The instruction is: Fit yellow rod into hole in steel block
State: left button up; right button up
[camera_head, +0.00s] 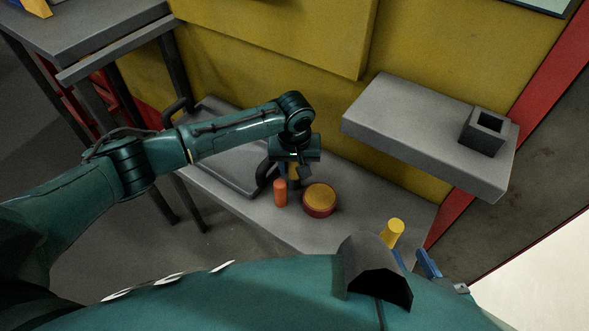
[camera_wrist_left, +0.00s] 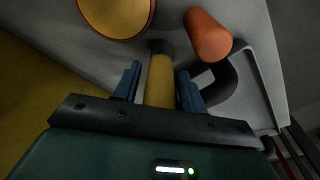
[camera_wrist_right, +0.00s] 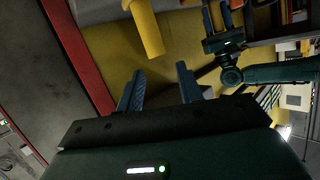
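The steel block (camera_head: 483,135) stands upright on a raised grey ledge at the right; its square hole faces up and looks empty. A plain yellow rod (camera_head: 393,233) is just beyond my right gripper (camera_head: 414,259). In the right wrist view the rod (camera_wrist_right: 147,30) lies past the fingertips, not between the fingers (camera_wrist_right: 160,72). That gripper is open and empty. The rod's support is hidden. My left gripper (camera_head: 292,172) points down over the lower shelf. A yellow cylinder with a dark end (camera_wrist_left: 160,80) is between its open fingers (camera_wrist_left: 159,70), with narrow gaps visible.
An orange cylinder (camera_head: 280,192) and a round yellow-topped red piece (camera_head: 320,198) stand by my left gripper on the lower shelf (camera_head: 370,210). A grey tray with dark handles (camera_head: 215,165) lies behind my left arm. The raised ledge (camera_head: 400,122) has free room left of the block.

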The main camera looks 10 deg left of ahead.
pick_arm(q)
grip_shut()
